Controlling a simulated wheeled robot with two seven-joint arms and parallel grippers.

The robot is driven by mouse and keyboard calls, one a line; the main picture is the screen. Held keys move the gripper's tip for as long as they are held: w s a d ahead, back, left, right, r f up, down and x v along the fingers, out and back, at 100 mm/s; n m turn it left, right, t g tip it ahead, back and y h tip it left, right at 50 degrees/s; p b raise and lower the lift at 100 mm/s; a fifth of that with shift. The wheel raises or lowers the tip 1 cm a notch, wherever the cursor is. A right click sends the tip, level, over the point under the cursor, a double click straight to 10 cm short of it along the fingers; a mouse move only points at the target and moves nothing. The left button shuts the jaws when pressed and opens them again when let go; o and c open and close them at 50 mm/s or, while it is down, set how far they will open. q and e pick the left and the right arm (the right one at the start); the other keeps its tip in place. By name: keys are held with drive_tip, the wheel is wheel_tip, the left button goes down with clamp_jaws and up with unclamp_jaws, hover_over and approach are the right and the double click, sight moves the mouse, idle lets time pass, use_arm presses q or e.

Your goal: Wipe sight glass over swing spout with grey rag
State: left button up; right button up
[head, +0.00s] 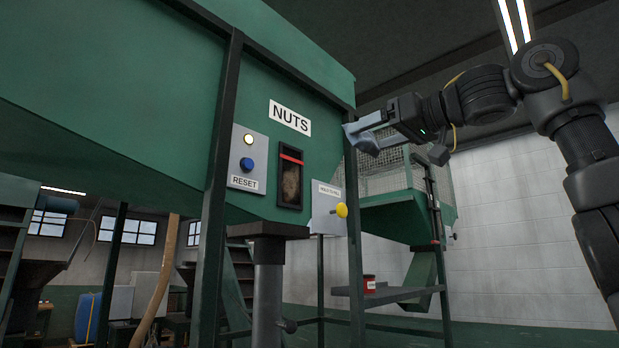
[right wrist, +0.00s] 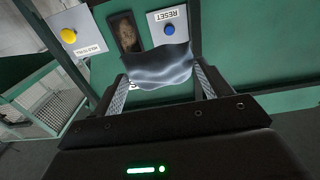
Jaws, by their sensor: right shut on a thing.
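The sight glass (head: 290,179) is a dark-framed upright window on the green hopper, below the NUTS label (head: 290,118). Its pane looks brown and cloudy, with a red line near the top. A spout (head: 269,270) hangs under the hopper below it. My right gripper (head: 368,132) is shut on the grey rag (head: 362,135), right of the sight glass and apart from it. In the right wrist view the rag (right wrist: 158,67) spans between the fingers, and the sight glass (right wrist: 126,33) shows beyond it. My left gripper is not in view.
A RESET panel (head: 247,160) with a blue button is left of the glass. A panel with a yellow button (head: 341,210) is at its lower right. Dark frame posts (head: 219,160) stand before the hopper. A red can (head: 369,284) sits on a shelf behind.

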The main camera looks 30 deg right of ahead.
sight(381, 140)
drive_tip(key=shift+s+d+r, duration=0.2)
drive_tip(key=shift+d, duration=0.45)
drive_tip(key=shift+d+t+y, duration=0.3)
drive_tip(key=shift+d+t, duration=0.1)
drive_tip(key=shift+w+d+f+t+y, duration=0.1)
drive_tip(key=shift+w+d+t+y, duration=0.25)
drive_tip(key=shift+d, duration=0.15)
drive_tip(key=shift+w+t, duration=0.2)
drive_tip(key=shift+t, duration=0.05)
drive_tip(key=shift+s+a+t, duration=0.1)
drive_tip(key=shift+s+t, duration=0.1)
drive_tip(key=shift+t, duration=0.3)
drive_tip(key=shift+w+f+t, duration=0.1)
drive_tip(key=shift+t, duration=0.2)
drive_tip(key=shift+t, duration=0.3)
